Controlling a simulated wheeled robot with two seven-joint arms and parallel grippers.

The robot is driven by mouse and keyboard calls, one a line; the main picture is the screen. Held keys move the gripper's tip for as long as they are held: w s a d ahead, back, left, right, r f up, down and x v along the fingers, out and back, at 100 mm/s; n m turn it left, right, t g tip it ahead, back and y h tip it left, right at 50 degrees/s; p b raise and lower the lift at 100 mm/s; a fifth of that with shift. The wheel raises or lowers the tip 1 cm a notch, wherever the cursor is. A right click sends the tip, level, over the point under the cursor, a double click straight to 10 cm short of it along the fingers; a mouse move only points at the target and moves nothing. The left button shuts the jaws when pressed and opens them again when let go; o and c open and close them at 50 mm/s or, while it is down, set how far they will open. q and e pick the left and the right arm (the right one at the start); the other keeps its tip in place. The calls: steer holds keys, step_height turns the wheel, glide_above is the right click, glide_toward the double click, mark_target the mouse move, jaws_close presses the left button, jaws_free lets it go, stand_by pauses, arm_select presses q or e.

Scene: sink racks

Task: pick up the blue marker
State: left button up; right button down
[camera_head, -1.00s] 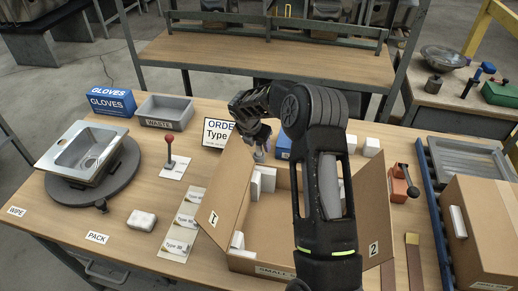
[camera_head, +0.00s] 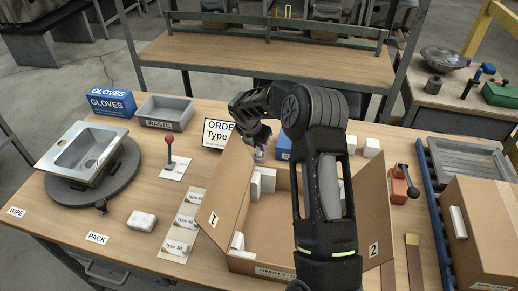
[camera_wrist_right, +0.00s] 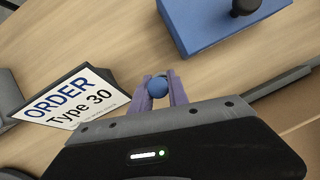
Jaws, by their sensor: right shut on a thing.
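The blue marker shows in the right wrist view as a round blue end (camera_wrist_right: 157,88) between my fingers; the rest of it is hidden. My right gripper (camera_wrist_right: 165,92) is shut on it. In the head view the right gripper (camera_head: 260,150) is behind the open cardboard box (camera_head: 228,195), just right of the order sign (camera_head: 217,133). The marker is too small to make out there. I cannot tell whether it is clear of the table. My left gripper is not in view.
A blue block with a black knob (camera_wrist_right: 222,22) is close to the right gripper. A grey waste bin (camera_head: 166,112) and a red-knobbed stamp (camera_head: 170,150) stand left. The box's raised flaps are near my arm. A tilted metal sink (camera_head: 88,150) rests on a turntable.

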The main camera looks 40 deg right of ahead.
steer(key=shift+r, duration=0.15)
step_height(320, 180, up, 9)
steer(key=shift+b, duration=0.9)
steer(key=shift+r, duration=0.35)
steer(key=shift+r, duration=0.15)
